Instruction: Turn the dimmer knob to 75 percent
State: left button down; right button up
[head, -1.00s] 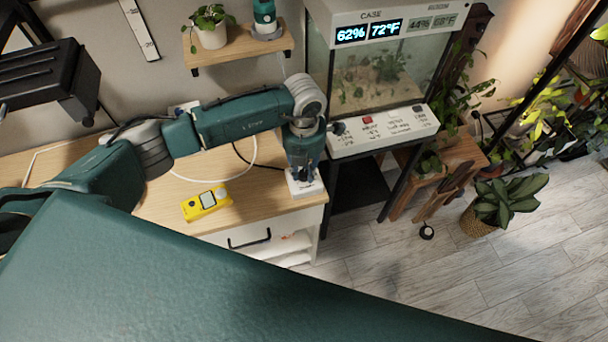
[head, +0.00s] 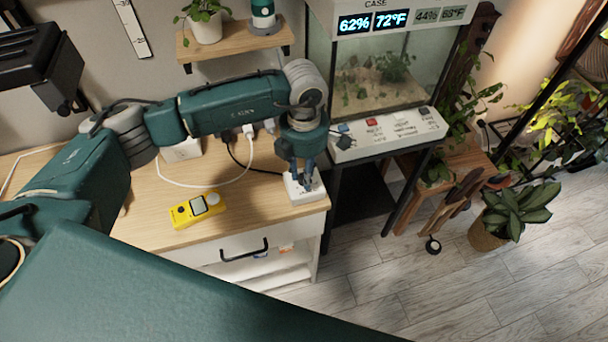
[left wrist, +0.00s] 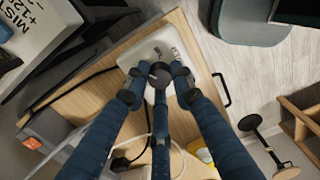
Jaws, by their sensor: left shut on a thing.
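The dimmer is a small white box (head: 305,191) on the right end of the wooden cabinet top in the head view. My left gripper (head: 302,178) points down onto it from above. In the left wrist view, my left gripper (left wrist: 160,78) has its blue fingers closed around the dark round knob (left wrist: 160,73) on the dimmer's white face (left wrist: 158,45). The fingers hide part of the knob, and I cannot read its setting. My right gripper is not in view.
A yellow meter (head: 197,208) lies on the cabinet top (head: 158,208), left of the dimmer. A white cable (head: 215,186) loops behind it. The glass terrarium (head: 385,75) and its white labelled panel (head: 390,133) stand close to the right. A shelf (head: 235,45) hangs above the arm.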

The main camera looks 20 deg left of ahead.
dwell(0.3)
pick_arm(q)
jog(key=c, duration=1.5)
grip_release()
jog(key=shift+o, duration=0.2)
jog(key=shift+r, duration=0.1)
notch_tip(320, 180, up, 12)
